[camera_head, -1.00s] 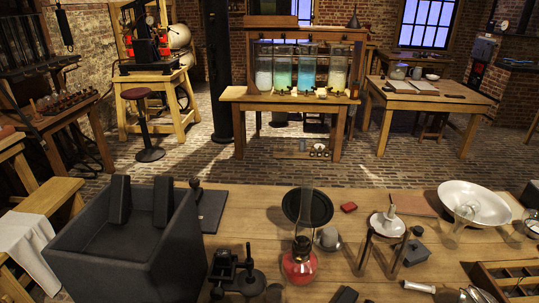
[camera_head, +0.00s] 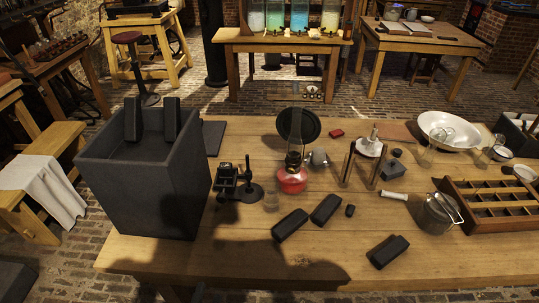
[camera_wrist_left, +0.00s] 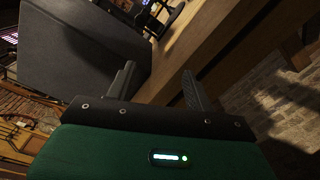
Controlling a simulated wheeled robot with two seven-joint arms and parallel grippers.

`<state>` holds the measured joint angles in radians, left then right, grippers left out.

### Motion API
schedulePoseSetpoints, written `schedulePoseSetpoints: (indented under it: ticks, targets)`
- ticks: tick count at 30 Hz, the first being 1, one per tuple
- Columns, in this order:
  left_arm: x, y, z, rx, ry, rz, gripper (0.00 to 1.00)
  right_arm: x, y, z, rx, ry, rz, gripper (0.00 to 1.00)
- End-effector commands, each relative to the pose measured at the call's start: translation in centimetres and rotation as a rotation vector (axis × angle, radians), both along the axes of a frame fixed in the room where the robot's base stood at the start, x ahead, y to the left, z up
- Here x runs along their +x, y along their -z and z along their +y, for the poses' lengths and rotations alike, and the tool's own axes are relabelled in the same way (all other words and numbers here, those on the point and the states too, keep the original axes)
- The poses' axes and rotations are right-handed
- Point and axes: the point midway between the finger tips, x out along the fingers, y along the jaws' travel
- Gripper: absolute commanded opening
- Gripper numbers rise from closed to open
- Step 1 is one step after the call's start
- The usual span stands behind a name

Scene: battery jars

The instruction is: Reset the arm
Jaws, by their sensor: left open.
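My left gripper (camera_wrist_left: 157,86) shows in the left wrist view, its two dark fingers spread apart with nothing between them. It is off the table's edge, near the large dark grey box. That box (camera_head: 150,190) stands at the left end of the wooden table in the head view, with two dark slabs (camera_head: 133,119) (camera_head: 170,120) upright in it. It also fills the upper left of the left wrist view (camera_wrist_left: 80,48). The left gripper's fingers cannot be made out in the head view. My right gripper is in neither view.
The wooden table (camera_head: 230,262) holds several dark blocks (camera_head: 326,209), a red-based lamp (camera_head: 292,181), a small black stand (camera_head: 237,186), a lidded pot (camera_head: 437,214), a white bowl (camera_head: 450,131) and a compartment tray (camera_head: 490,204). A bench with white cloth (camera_head: 42,188) stands left. The table's front strip is mostly clear.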

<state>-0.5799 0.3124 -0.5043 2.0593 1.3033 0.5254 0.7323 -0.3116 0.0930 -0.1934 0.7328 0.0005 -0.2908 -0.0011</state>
Motion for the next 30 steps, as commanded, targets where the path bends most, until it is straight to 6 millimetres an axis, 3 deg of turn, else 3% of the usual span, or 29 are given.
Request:
schedulePoseSetpoints:
  ticks: [8,11,17,23,27,30]
  targets:
    - [0.5,7.1,-0.1,0.307,0.087,0.048,0.53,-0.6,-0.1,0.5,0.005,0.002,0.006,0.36]
    - [0.4,11.0,0.0,0.462,0.140,0.080,0.53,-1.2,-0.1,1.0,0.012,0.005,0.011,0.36]
    - [-1.6,22.6,1.5,0.883,0.338,0.208,0.53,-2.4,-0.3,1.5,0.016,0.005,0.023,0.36]
    - [-6.8,34.1,4.4,1.262,0.624,0.373,0.53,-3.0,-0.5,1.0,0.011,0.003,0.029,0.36]
    - [-12.5,41.0,6.8,1.472,0.879,0.492,0.53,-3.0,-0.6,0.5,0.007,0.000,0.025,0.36]
    - [-17.3,44.8,8.6,1.585,1.085,0.568,0.53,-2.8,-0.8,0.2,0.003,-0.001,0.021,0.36]
